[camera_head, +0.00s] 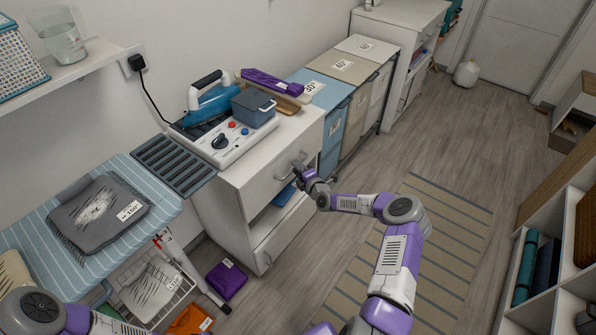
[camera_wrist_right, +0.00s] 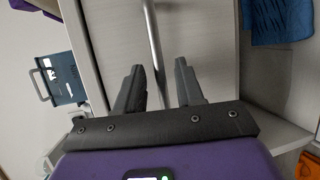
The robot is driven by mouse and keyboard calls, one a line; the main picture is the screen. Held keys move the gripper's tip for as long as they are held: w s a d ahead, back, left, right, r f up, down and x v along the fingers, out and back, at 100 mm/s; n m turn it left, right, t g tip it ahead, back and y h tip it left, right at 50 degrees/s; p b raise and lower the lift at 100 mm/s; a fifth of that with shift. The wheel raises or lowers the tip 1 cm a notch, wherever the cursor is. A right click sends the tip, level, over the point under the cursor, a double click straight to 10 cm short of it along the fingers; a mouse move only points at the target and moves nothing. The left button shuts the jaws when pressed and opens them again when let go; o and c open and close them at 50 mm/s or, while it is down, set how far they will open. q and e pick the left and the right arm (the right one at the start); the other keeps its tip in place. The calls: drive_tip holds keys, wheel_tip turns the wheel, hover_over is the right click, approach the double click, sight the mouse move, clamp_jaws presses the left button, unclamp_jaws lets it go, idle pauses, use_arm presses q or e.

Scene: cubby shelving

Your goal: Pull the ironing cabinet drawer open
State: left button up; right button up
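The white ironing cabinet (camera_head: 236,198) stands against the wall at centre left in the head view. Its top drawer (camera_head: 262,187) looks shut, flush with the front. My right gripper (camera_head: 300,171) is at the drawer front, by the handle. In the right wrist view the metal bar handle (camera_wrist_right: 153,40) runs down between the two dark fingers of my right gripper (camera_wrist_right: 158,88). The fingers are apart, one on each side of the bar, with gaps visible. My left arm shows only at the bottom left of the head view; its gripper is out of view.
An iron (camera_head: 212,100) and control panel sit on the cabinet top. A blue cloth (camera_head: 284,195) lies in the open shelf below the drawer. An ironing board (camera_head: 150,196) is at left, a purple bundle (camera_head: 226,280) on the floor. Floor right of the cabinet is free, with a striped rug (camera_head: 455,235).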

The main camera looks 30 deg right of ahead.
drive_tip(key=shift+w, duration=0.2)
drive_tip(key=shift+c, duration=0.4)
clamp_jaws()
